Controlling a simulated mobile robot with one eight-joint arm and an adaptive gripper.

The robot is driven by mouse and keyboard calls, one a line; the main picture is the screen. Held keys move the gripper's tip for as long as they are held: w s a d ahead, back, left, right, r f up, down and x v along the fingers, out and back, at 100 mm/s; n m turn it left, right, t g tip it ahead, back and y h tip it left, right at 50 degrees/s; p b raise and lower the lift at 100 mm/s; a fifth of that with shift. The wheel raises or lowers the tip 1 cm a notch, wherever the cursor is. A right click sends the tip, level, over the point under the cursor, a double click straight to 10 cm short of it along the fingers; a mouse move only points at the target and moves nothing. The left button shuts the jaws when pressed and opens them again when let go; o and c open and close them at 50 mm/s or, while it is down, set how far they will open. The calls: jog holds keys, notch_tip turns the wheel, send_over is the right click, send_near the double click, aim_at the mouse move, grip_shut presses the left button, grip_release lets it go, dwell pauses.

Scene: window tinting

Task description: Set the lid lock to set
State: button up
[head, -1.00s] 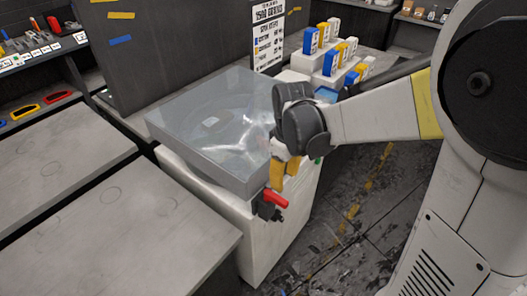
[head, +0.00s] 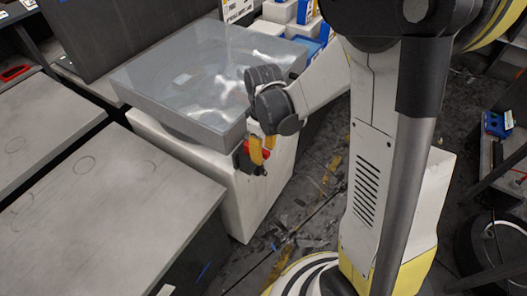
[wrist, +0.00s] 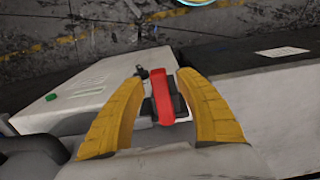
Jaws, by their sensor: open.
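The lid lock is a red lever on a dark mount, on the side of the white machine body (head: 205,190) below its clear grey lid. The red lever (wrist: 163,98) lies between my two yellow fingers in the wrist view. In the head view the lever (head: 266,144) is partly hidden behind my gripper (head: 261,152). My gripper (wrist: 164,82) is open, with a finger on each side of the lever and visible gaps. The lid (head: 165,95) looks closed. No lock marking can be read.
Grey tables (head: 105,215) stand to the left, close to the machine. White blocks with blue and yellow boxes (head: 305,12) stand behind it. A dark shelf with a blue item (head: 495,124) is at the right. Scuffed floor lies in front of the machine.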

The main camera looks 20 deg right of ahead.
grip_shut()
jog(key=shift+d, duration=0.1)
jog(key=w+d+n+b, duration=0.1)
jog(key=w+n, duration=0.5)
jog(key=n, duration=0.8)
jog(key=shift+w+d+n, duration=0.25)
jog(key=shift+d+n, duration=0.05)
jog(key=shift+d, duration=0.1)
dwell(0.4)
